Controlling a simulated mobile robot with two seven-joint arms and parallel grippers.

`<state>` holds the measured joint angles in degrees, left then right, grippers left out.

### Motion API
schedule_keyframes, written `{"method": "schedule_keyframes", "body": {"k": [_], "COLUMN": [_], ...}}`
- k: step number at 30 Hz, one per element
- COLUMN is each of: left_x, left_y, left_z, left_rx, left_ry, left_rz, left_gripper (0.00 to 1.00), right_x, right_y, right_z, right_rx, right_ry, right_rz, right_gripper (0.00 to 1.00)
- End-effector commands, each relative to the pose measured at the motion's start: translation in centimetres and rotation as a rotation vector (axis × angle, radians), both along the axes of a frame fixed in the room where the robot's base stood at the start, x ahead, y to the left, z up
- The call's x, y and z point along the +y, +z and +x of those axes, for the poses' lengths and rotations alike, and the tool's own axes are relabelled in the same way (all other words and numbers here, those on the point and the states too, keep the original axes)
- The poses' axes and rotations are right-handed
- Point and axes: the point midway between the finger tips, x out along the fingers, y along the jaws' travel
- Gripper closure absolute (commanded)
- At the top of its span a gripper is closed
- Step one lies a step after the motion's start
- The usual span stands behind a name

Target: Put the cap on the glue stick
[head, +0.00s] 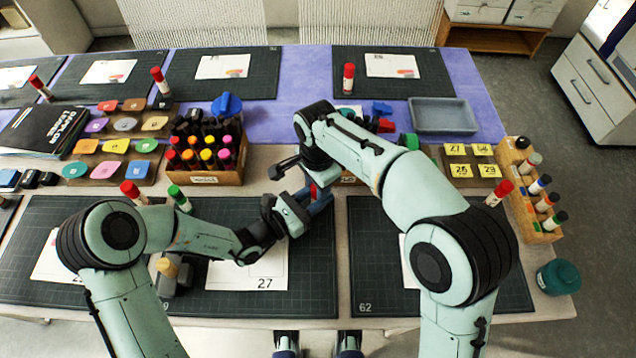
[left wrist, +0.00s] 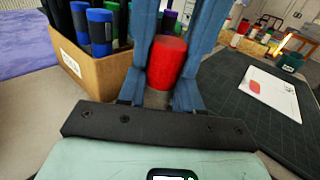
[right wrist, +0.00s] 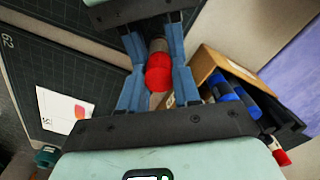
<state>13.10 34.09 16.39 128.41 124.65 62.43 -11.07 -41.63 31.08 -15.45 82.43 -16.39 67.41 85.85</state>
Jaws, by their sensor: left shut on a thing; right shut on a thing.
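My left gripper (head: 305,205) and my right gripper (head: 318,185) meet fingertip to fingertip above the table at the centre. The right gripper is shut on the red cap (right wrist: 158,72), which lies between its blue fingers. The left gripper is shut on the glue stick, whose greyish body (left wrist: 157,98) shows close to its palm. The red cap also shows in the left wrist view (left wrist: 167,62), in line with the stick. In the head view the fingers hide most of both. I cannot tell whether any gap is left between them.
A wooden box of markers (head: 205,172) stands left of the grippers. Capped glue sticks stand about, one red-capped (head: 133,192) and one green-capped (head: 179,198) at the front left. A grey tray (head: 443,116) and a marker rack (head: 536,205) are at right. Cutting mats (head: 318,270) lie below.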

Motion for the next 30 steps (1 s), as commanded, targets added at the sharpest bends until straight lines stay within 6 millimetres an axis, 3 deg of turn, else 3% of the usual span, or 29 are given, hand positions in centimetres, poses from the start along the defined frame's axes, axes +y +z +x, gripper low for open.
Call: {"method": "schedule_keyframes", "body": {"k": [1,10,11,30], "left_x": [-0.18,-0.27,-0.28,-0.43], "left_y": [0.22,0.31,0.32,0.53], "left_z": [-0.13,-0.19,-0.2,-0.26], "left_rx": [-0.006,-0.008,-0.008,-0.012], "left_ry": [-0.006,-0.008,-0.009,-0.013], "left_rz": [-0.006,-0.008,-0.008,-0.011], "left_gripper": [1.0,1.0,1.0,1.0], "right_x": [-0.22,-0.35,-0.37,-0.56], "right_y": [-0.88,-1.02,-1.03,-0.87], "right_z": [-0.1,-0.08,-0.06,0.05], "right_rx": [0.012,0.012,0.012,0.009], "right_ry": [-0.002,-0.003,-0.004,-0.006], "right_rz": [-0.011,-0.013,-0.013,-0.017], "right_gripper": [0.95,0.95,0.59,0.59]}}
